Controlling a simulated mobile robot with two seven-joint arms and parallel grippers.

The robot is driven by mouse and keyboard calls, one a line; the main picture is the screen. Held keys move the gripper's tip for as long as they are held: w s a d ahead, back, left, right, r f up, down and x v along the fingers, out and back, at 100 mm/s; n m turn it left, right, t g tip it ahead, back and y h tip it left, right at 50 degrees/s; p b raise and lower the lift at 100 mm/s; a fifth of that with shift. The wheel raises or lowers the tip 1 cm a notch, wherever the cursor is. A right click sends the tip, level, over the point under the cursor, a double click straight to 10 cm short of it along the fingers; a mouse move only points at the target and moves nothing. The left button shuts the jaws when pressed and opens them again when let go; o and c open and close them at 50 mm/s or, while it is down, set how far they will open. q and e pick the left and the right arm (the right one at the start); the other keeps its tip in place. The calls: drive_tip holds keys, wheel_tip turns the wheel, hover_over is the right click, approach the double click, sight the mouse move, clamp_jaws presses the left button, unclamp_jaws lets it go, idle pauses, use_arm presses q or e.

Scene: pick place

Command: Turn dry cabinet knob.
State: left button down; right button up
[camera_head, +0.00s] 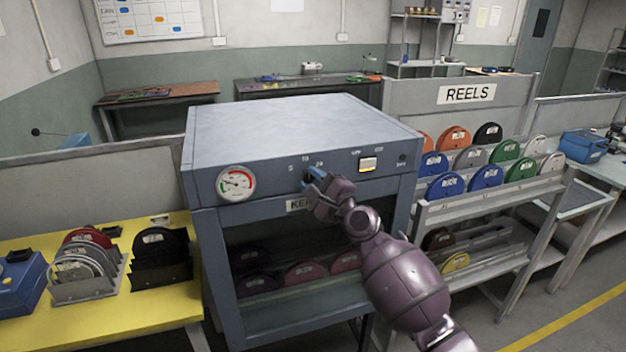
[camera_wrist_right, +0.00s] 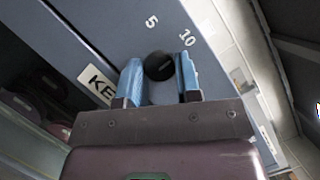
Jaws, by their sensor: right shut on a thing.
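The dry cabinet (camera_head: 290,130) is a blue-grey box with a glass front, standing in the middle of the head view. Its black knob (camera_wrist_right: 159,66) sits on the front panel, between the blue fingers of my right gripper (camera_wrist_right: 160,84) in the wrist view. The fingers are shut on the knob, one on each side. The marks 5 and 10 show on the panel beside it. In the head view my right gripper (camera_head: 315,178) reaches the panel from the lower right and covers most of the knob. My left gripper is in neither view.
A round dial gauge (camera_head: 236,184) is left of the knob and a lit switch (camera_head: 367,164) is right of it. A rack of coloured reels (camera_head: 500,200) stands close on the right. A yellow table (camera_head: 120,315) with more reels is on the left.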

drive_tip(key=shift+f, duration=0.1)
idle(0.3)
drive_tip(key=o, duration=0.9)
drive_tip(key=shift+s, duration=0.1)
drive_tip(key=v, duration=1)
drive_tip(key=shift+s+d+b, duration=0.25)
drive_tip(key=shift+d+b, duration=0.05)
